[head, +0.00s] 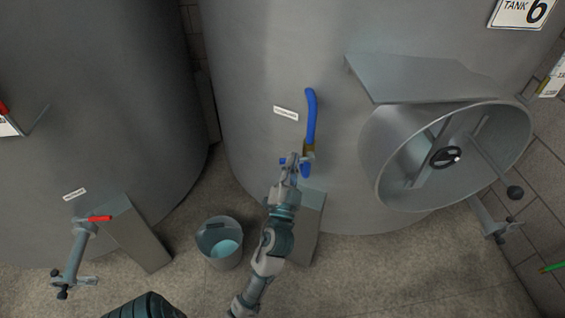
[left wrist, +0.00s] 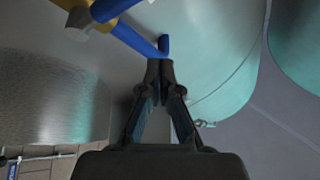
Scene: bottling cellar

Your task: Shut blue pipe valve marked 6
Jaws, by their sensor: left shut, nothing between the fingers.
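The blue pipe valve sits on the front of the big steel tank (head: 270,60) whose plate reads TANK 6 (head: 523,11). A long blue curved piece (head: 311,115) rises from its brass body (head: 308,149). Smaller blue parts (head: 305,169) show beside my left gripper (head: 293,158), which partly hides them. In the left wrist view, the shut, empty fingertips (left wrist: 160,66) are just below the end of a blue bar (left wrist: 134,38); I cannot tell whether they touch. The brass body also shows there (left wrist: 50,14). My right gripper is not in view.
A round open manway (head: 372,150) with a shelf plate (head: 425,80) juts out at the right. A bucket (head: 221,254) of bluish liquid stands on the floor, left of my arm. A red-handled valve (head: 96,218) is on the neighbouring tank at the left.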

